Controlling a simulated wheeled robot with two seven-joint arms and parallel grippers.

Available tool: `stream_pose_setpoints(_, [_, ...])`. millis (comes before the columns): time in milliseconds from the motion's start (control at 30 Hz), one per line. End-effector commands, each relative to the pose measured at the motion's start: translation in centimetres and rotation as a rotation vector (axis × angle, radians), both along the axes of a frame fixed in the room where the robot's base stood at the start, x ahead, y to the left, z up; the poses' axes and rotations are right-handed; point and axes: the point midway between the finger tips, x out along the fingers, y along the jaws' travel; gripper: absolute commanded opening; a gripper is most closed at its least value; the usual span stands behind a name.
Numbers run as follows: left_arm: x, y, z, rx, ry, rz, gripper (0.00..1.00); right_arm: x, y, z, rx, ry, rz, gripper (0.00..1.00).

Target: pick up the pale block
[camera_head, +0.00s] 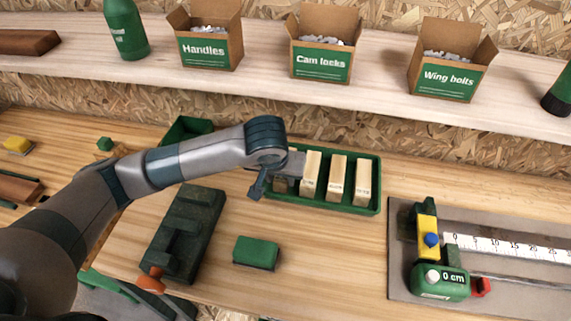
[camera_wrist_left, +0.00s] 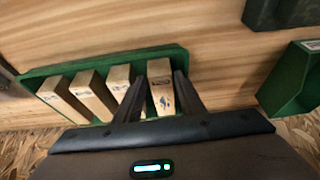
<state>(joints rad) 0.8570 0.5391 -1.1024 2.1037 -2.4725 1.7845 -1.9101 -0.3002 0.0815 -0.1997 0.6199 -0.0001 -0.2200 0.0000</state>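Several pale blocks stand in a row in a green tray (camera_head: 330,203). The leftmost pale block (camera_head: 281,185) is partly hidden by my left gripper (camera_head: 276,178). In the left wrist view this pale block (camera_wrist_left: 161,88) stands between the two fingers of the gripper (camera_wrist_left: 161,82). The fingers look open, one on each side of it, with narrow gaps. The other pale blocks show clear of the gripper, the closest (camera_head: 310,176) right beside it. My right gripper is not in view.
A green block (camera_head: 256,252) and a dark green clamp-like fixture (camera_head: 186,236) lie in front of the tray. A measuring jig (camera_head: 438,275) stands at right. A shelf (camera_head: 380,95) with labelled boxes runs behind. An empty green bin (camera_wrist_left: 292,82) sits beside the tray.

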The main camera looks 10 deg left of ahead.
Motion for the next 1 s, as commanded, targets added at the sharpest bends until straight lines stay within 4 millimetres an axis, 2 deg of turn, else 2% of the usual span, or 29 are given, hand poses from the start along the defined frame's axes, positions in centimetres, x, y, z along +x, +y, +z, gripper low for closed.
stream_pose_setpoints(33, [0.7,0.1,0.3,0.001,0.002,0.003,0.36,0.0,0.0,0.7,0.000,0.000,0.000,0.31])
stream_pose_setpoints(200, [2.1,0.0,0.1,0.000,0.002,0.000,0.36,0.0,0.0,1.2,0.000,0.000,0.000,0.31])
stream_pose_setpoints(733, [2.9,0.0,0.1,0.000,0.001,0.000,0.36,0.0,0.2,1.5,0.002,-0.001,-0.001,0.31])
stream_pose_setpoints(1000, [5.8,0.0,0.0,0.000,0.003,0.002,0.36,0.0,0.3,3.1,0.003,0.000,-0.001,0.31])
